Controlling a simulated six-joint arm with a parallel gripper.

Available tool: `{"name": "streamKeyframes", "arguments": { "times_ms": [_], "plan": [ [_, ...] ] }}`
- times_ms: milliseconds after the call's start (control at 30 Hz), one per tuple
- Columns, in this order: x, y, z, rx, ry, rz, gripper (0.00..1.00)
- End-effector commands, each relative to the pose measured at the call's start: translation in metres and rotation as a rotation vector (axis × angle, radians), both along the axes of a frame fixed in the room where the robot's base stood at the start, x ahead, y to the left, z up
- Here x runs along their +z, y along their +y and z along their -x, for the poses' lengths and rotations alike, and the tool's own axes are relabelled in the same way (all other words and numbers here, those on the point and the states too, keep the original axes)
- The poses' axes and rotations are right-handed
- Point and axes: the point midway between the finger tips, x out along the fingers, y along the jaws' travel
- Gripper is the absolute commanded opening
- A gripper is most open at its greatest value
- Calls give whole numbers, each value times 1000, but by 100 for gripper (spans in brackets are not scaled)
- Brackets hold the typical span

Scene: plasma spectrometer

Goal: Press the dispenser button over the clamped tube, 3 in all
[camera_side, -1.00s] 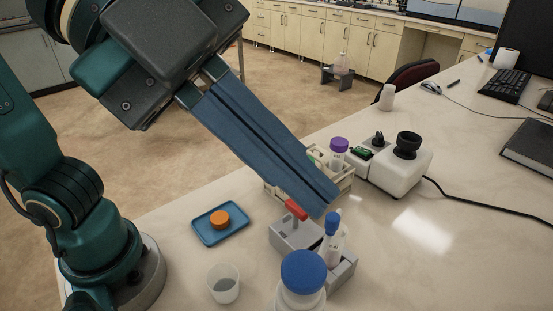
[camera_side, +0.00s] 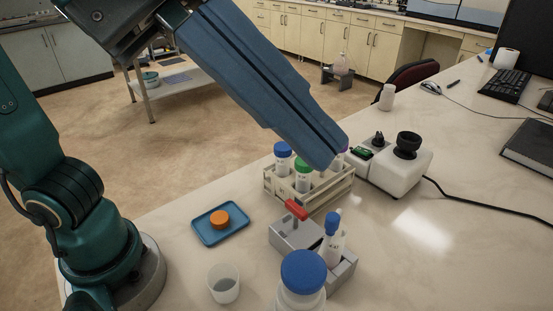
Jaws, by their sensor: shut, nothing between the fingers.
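A grey clamp block (camera_side: 285,237) with a red lever handle (camera_side: 296,209) stands on the bench. A pale tube (camera_side: 334,245) stands upright in it with a blue piece (camera_side: 332,222) at its top; I cannot tell whether that piece belongs to the tube or to a dispenser. A white bottle (camera_side: 300,298) with a wide blue top (camera_side: 303,270) stands in front, cut by the lower picture edge. No separate dispenser button can be made out. My gripper (camera_side: 325,160), long blue fingers shut and empty, hangs above and behind the clamp, clear of tube and bottle.
A tube rack (camera_side: 308,202) with several capped tubes stands behind the clamp, partly covered by my gripper. A blue tray (camera_side: 237,234) holds an orange cap (camera_side: 219,219). A clear cup (camera_side: 223,284) stands front left. A white device (camera_side: 400,172) sits behind right.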

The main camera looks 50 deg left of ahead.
Motion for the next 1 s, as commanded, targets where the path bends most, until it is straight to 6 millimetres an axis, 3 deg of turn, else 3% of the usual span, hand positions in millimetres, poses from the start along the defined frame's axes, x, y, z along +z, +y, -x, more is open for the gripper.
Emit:
{"name": "streamKeyframes", "arguments": {
  "times_ms": [467,1000],
  "plan": [
    [-7,0,0,0,1,-1,0],
    [-73,0,0,-1,0,-2,0]
  ]
}}
